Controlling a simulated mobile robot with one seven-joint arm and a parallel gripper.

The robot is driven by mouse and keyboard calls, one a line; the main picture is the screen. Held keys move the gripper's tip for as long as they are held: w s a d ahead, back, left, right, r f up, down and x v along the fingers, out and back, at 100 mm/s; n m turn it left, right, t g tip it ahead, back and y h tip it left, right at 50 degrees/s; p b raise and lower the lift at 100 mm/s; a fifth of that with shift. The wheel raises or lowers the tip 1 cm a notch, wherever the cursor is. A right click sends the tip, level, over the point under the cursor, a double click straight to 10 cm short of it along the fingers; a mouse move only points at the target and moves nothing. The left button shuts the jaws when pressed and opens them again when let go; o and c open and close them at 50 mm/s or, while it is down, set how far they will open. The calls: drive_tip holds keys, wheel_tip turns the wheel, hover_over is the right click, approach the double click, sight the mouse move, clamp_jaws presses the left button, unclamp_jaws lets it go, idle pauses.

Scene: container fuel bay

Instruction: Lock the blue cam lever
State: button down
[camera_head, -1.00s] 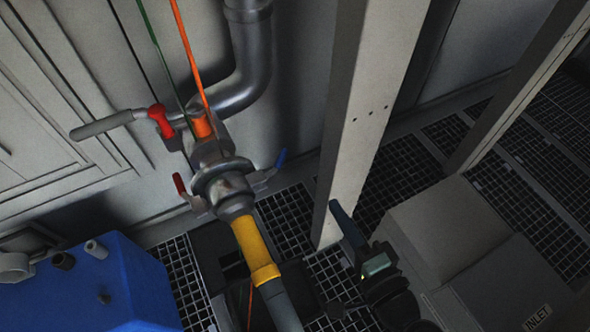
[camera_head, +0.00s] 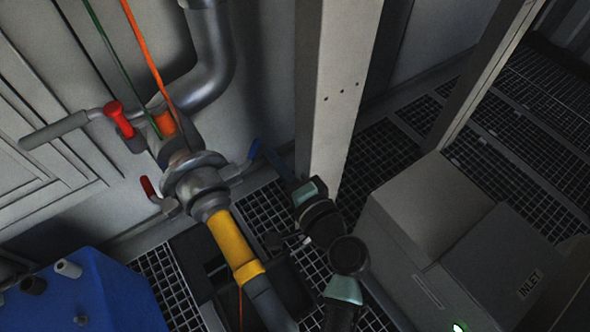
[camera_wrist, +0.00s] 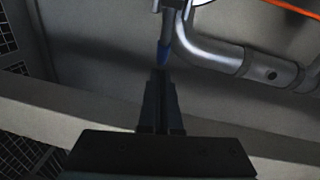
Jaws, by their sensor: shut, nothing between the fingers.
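The blue cam lever (camera_head: 254,149) sticks out to the upper right from the metal coupling (camera_head: 188,172) in the head view. Its blue tip also shows in the wrist view (camera_wrist: 164,52). My gripper (camera_head: 270,154) is shut and empty, its fingertips close beside the blue tip. In the wrist view the fingertips (camera_wrist: 160,74) are just below the lever end; I cannot tell whether they touch. The red cam lever (camera_head: 149,187) is on the coupling's left side. The yellow-sleeved hose (camera_head: 234,246) runs down from the coupling.
A red-and-grey valve handle (camera_head: 70,127) and thin green and orange lines are above the coupling. A pale post (camera_head: 330,90) rises close to my gripper's right. A blue box (camera_head: 95,295) stands lower left, a grey inlet box (camera_head: 480,260) lower right. Grating covers the floor.

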drive_tip(key=shift+w+a, duration=0.1)
drive_tip(key=shift+a, duration=0.45)
